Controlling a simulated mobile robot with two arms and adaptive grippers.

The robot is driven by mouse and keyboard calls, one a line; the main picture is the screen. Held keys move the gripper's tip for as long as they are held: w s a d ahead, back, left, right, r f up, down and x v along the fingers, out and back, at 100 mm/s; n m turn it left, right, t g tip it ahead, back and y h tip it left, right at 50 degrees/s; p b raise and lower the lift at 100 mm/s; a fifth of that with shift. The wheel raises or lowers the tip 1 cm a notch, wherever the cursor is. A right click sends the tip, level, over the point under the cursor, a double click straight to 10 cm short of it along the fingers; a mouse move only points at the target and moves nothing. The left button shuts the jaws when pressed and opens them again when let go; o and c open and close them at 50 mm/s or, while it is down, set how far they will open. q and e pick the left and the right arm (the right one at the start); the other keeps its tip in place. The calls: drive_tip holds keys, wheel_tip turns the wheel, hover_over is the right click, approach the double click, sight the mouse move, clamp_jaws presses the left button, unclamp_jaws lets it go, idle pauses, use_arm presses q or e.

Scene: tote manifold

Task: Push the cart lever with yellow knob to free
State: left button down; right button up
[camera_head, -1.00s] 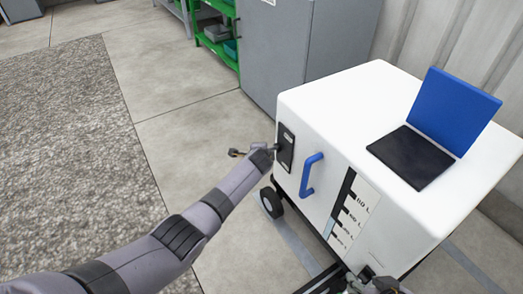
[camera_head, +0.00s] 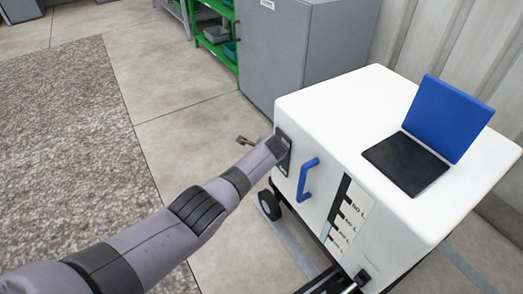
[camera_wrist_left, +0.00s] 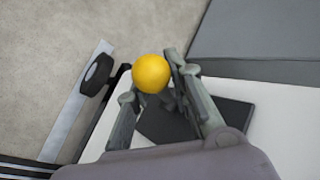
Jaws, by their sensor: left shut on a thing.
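The white cart (camera_head: 330,92) stands at the right in the head view. A dark recessed plate (camera_head: 284,158) is on its front face, left of a blue handle (camera_head: 307,179). The yellow knob (camera_wrist_left: 151,73) of the lever shows in the left wrist view between the fingers. My left gripper (camera_wrist_left: 157,87) is shut on the lever at its yellow knob. In the head view my left gripper is at the dark plate, and my arm hides the lever and most of the fingers. My right gripper is not in view.
An open blue laptop-like panel (camera_head: 446,117) stands on the cart top. A grey cabinet (camera_head: 290,55) and green shelf (camera_head: 216,45) are behind. A black wheel (camera_head: 269,205) is under the cart. Floor left of the cart is clear, with a grey mat (camera_head: 65,150).

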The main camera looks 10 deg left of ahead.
use_arm(q)
drive_tip(key=shift+w+a+r, duration=0.15)
drive_tip(key=shift+a, duration=0.1)
drive_tip(key=c, duration=1.6)
unclamp_jaws()
drive_tip(key=shift+c, duration=0.2)
drive_tip(key=shift+d, duration=0.1)
drive_tip(key=shift+s, duration=0.2)
drive_tip(key=v, duration=1.1)
drive_tip(key=shift+s+r, duration=0.3)
drive_tip(key=shift+f, duration=0.1)
